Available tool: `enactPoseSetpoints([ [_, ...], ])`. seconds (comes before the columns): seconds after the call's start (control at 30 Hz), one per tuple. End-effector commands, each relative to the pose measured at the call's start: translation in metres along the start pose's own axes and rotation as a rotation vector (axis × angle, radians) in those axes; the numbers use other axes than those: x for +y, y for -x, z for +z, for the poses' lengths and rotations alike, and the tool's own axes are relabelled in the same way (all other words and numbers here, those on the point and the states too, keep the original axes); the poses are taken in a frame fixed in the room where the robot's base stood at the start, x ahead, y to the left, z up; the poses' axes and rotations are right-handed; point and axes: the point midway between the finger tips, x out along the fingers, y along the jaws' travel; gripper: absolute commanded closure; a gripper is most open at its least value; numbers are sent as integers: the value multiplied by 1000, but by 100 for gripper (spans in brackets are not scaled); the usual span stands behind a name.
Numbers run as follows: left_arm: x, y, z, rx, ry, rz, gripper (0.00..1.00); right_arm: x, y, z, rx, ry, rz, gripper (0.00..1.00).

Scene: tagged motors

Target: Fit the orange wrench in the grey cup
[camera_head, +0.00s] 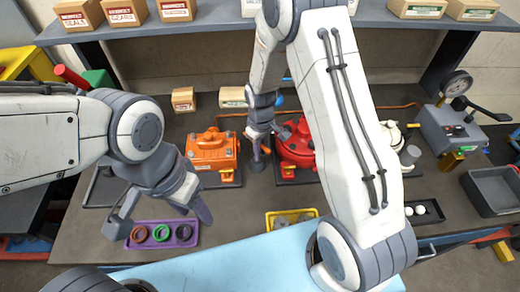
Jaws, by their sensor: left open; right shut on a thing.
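My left gripper (160,214) is open and empty, with its fingers spread above the purple tray at the front left. My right gripper (267,142) points down between the orange motor (212,150) and the red motor (297,148). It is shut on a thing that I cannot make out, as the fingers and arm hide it. I cannot pick out the orange wrench for certain. A grey cylindrical shape (410,155) stands beside the cream motor (392,136) at the right; I cannot tell whether it is the grey cup.
The purple tray (186,241) holds several coloured rings. A yellow tray (270,222) with grey parts lies at the front middle. A gauge device (446,128) and a dark bin (493,190) stand at the right. A shelf (225,24) with boxes runs along the back.

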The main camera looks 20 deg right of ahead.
Motion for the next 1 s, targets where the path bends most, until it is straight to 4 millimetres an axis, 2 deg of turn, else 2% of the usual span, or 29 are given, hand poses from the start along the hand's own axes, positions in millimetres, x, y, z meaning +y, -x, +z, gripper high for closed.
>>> enactPoseSetpoints([
  [0.67,-1,-13,1,0,0,0,50,0,-18,0,0,0,0,100],
  [0.7,-1,-13,1,0,0,0,50,0,-18,0,0,0,0,77],
  [0.77,-1,-12,1,0,0,0,50,0,-17,0,0,0,0,54],
  [0.8,-1,-12,1,0,0,0,50,0,-17,0,0,0,0,46],
  [1.0,-1,-12,1,0,0,0,50,0,-17,0,0,0,0,46],
])
